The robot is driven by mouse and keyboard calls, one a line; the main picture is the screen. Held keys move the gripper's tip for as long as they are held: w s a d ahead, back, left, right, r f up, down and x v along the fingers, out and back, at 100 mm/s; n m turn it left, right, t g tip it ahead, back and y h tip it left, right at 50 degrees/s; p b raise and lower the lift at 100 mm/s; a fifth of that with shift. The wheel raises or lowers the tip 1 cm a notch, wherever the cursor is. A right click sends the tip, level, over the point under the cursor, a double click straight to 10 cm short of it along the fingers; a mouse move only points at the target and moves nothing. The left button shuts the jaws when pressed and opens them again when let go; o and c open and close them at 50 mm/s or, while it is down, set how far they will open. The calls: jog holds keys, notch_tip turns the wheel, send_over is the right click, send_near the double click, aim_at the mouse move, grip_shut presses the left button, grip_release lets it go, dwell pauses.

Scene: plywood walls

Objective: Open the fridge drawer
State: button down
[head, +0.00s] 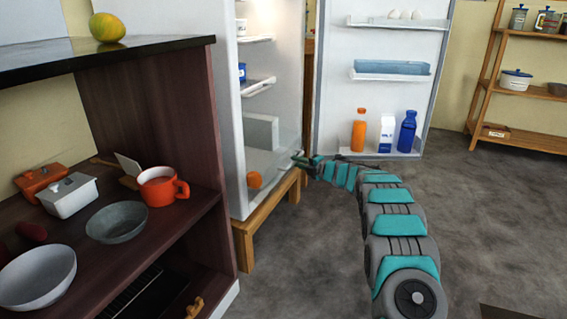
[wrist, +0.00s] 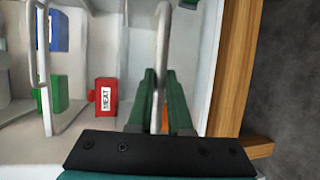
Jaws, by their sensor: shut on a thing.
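The fridge (head: 272,90) stands with its door (head: 380,60) swung wide open. A pale, see-through drawer (head: 276,162) sits at the bottom of the fridge, with an orange round item (head: 254,180) showing inside. My gripper (head: 303,162) is at the drawer's front. In the wrist view its two green fingers (wrist: 159,88) are shut on a thin pale bar, the drawer handle (wrist: 162,45). The fingers hide part of the bar and most of an orange patch behind it. How far the drawer is out is hard to tell.
A red MEAT box (wrist: 105,96) and a blue box (wrist: 59,30) sit in the fridge. The wooden stand (head: 250,232) is under it. A dark cabinet (head: 175,130) stands close on the left. The floor (head: 300,265) on the right is clear.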

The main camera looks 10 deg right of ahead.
jog(key=shift+s+d+f, duration=0.1)
jog(key=shift+s+d, duration=0.7)
jog(key=shift+d, duration=0.3)
jog(key=shift+s+d, duration=0.75)
jog(key=shift+d, duration=0.3)
jog(key=c, duration=0.8)
grip_release()
jog(key=shift+c, duration=0.2)
jog(key=v, duration=0.7)
jog(key=shift+s+d, duration=0.15)
jog(key=shift+s, duration=0.15)
jog(key=shift+r, duration=0.2)
